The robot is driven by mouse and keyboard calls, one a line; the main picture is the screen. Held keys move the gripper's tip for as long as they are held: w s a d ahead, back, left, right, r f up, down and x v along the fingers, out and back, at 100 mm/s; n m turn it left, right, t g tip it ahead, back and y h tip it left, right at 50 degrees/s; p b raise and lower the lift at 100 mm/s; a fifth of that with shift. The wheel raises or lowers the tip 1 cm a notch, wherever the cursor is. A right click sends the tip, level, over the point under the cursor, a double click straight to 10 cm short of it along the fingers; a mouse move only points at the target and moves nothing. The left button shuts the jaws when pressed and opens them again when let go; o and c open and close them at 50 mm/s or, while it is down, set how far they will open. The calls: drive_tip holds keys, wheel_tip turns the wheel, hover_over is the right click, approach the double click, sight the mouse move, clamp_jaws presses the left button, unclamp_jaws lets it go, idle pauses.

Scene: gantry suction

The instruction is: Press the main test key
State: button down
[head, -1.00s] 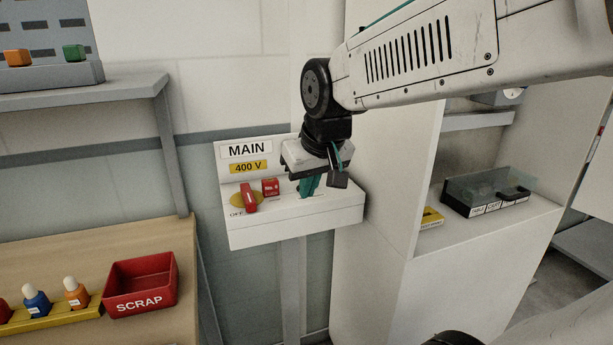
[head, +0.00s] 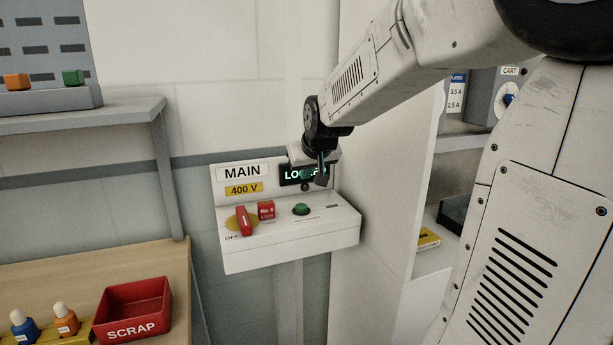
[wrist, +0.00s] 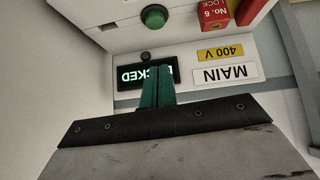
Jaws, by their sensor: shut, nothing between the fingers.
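The MAIN 400 V panel (head: 245,263) is a white box with a sloped top and an upright back plate. A round green key (head: 301,209) sits on its top; it also shows in the wrist view (wrist: 154,16). A dark display (head: 290,178) on the back plate reads LOCKED in lit letters, partly covered by my gripper. A red handle (head: 244,221) on a yellow disc stands by OFF, and a red No. 6 lock (head: 266,210) is beside it. My gripper (head: 321,180) is shut and empty, in front of the display, above and apart from the green key.
A bench at the left holds a red SCRAP bin (head: 134,312) and small bottles (head: 66,319). A grey shelf (head: 80,117) is above it. A white cabinet (head: 365,220) stands close to the panel's right side. The space in front of the panel looks clear.

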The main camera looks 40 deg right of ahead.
hover_over(303, 208)
drive_tip(key=f, duration=0.5)
drive_tip(key=shift+w+a+f, duration=0.1)
drive_tip(key=shift+w+f, duration=0.15)
drive_tip(key=shift+f, duration=0.15)
drive_tip(key=shift+s+f, duration=0.2)
drive_tip(key=shift+f, duration=1.65)
drive_tip(key=shift+f, duration=0.1)
drive_tip(key=shift+s+f, duration=0.15)
drive_tip(key=shift+f, duration=0.45)
drive_tip(key=shift+s+f, duration=0.15)
drive_tip(key=shift+f, duration=0.45)
drive_tip(key=r, duration=0.4)
drive_tip(key=shift+w+r, duration=0.35)
drive_tip(key=shift+w, duration=0.05)
drive_tip(key=v, duration=1)
drive_tip(key=shift+r, duration=0.15)
